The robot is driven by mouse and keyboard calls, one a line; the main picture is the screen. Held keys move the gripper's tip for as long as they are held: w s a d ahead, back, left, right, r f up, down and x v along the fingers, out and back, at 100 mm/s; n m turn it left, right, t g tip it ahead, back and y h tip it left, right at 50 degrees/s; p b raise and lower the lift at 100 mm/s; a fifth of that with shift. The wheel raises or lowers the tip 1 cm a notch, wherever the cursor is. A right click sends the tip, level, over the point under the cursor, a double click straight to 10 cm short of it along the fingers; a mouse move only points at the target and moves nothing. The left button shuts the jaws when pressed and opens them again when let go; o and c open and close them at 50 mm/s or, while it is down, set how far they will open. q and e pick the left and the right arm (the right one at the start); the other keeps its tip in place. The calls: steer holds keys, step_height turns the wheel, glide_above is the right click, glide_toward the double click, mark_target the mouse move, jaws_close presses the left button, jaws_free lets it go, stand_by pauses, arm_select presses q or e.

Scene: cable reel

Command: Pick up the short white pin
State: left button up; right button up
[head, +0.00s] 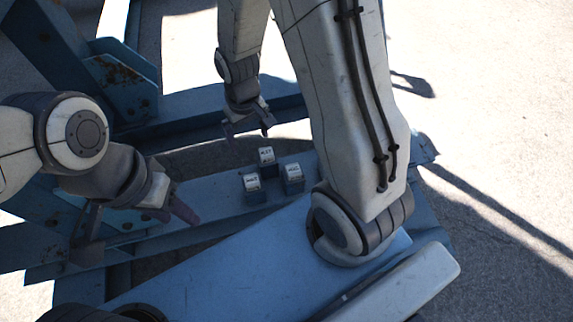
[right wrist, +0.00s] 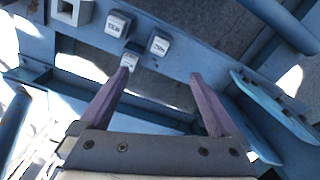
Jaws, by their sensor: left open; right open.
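Three white-capped pins stand close together on the blue frame: one at the back (head: 266,155), one at the front left (head: 251,183) and one at the right (head: 292,173). Their caps carry dark lettering too small to read surely, and I cannot tell which is the short one. My right gripper (head: 248,132) is open and empty, behind and above the pins. In the right wrist view, its fingers (right wrist: 160,76) are spread, and one pin (right wrist: 129,62) shows just past the left fingertip. My left gripper (head: 140,238) is open and empty, left of the pins.
A grey block with a square hole (right wrist: 72,11) stands beside the pins in the right wrist view. Blue beams (head: 205,103) and a rusty blue bracket (head: 122,80) surround the pins. Open concrete ground (head: 500,200) lies to the right.

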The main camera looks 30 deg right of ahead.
steer(key=w+d+f+m+b, duration=0.1)
steer(key=d+f+m+b, duration=0.1)
steer(key=d+f, duration=0.75)
steer(key=m+b, duration=0.2)
steer(key=b, duration=0.1)
glide_above(293, 169)
step_height(293, 169, down, 14)
steer(key=shift+s+a+f, duration=0.1)
steer(key=shift+s, duration=0.05)
step_height(293, 169, down, 6)
steer(key=b, duration=0.5)
steer(key=shift+r, duration=0.2)
arm_select(q)
step_height(293, 169, down, 11)
steer(key=shift+f, duration=0.15)
arm_select(e)
steer(key=shift+r, duration=0.15)
jaws_close()
